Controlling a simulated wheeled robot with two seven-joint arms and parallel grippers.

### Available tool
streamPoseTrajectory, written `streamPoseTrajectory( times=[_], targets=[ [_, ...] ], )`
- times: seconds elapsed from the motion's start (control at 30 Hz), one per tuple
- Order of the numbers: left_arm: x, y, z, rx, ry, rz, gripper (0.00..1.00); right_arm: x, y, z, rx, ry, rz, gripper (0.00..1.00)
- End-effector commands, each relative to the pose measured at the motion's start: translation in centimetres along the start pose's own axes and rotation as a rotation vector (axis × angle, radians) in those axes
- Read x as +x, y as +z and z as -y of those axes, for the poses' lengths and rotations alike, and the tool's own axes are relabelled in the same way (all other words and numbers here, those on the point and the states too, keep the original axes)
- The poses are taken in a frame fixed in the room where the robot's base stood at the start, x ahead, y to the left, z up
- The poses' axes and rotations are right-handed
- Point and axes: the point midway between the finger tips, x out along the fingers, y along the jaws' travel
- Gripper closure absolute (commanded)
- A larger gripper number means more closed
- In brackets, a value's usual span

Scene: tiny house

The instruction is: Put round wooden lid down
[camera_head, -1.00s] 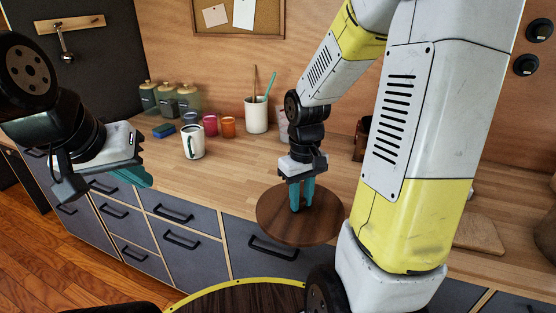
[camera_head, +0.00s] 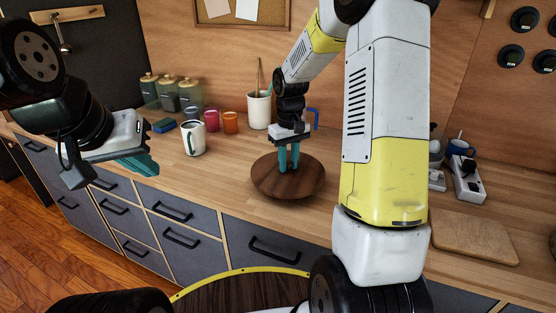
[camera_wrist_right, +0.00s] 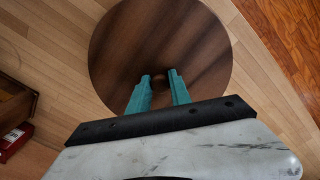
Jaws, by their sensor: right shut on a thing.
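The round dark wooden lid (camera_head: 265,184) is at the front part of the wooden counter, level and knob side up. It lies on or just above the counter top; I cannot tell whether it touches. My right gripper (camera_head: 289,168) points down at the lid's middle, its teal fingers shut on the knob. In the right wrist view the lid (camera_wrist_right: 205,45) fills the upper middle, with the small knob between the fingertips of my right gripper (camera_wrist_right: 161,82). My left gripper (camera_head: 145,165) hangs at the left, in front of the counter and away from the lid; its finger gap is unclear.
A white mug (camera_head: 193,139), an orange cup (camera_head: 230,122), a red cup (camera_head: 211,121) and a white utensil holder (camera_head: 259,110) stand behind and left of the lid. A cutting board (camera_head: 470,236) lies at the right. Counter left of the lid is clear.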

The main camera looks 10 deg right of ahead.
Motion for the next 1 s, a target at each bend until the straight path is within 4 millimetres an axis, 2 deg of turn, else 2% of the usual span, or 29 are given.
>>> streamPoseTrajectory(
  times=[0.17,0.4,0.8,0.83,0.9,1.0],
  targets=[
    [0.0,0.0,0.0,0.0,0.0,0.0,1.0,0.1,-1.2,-0.2,-0.001,0.0,0.0,1.0],
    [0.0,0.0,0.0,0.0,0.0,0.0,1.0,3.4,-1.2,-0.3,-0.002,0.0,0.003,1.0],
    [0.0,0.0,0.0,0.0,0.0,0.0,1.0,4.0,-1.2,-0.3,0.0,0.001,0.0,1.0],
    [0.0,0.0,0.0,0.0,0.0,0.0,1.0,4.0,-1.2,-0.3,0.0,0.0,0.001,0.7],
    [0.0,0.0,0.0,0.0,0.0,0.0,1.0,3.9,-1.2,-0.3,0.0,0.0,0.001,0.56],
    [0.0,0.0,0.0,0.0,0.0,0.0,1.0,3.9,-1.2,-0.3,0.0,0.0,0.001,0.54]
  ],
)
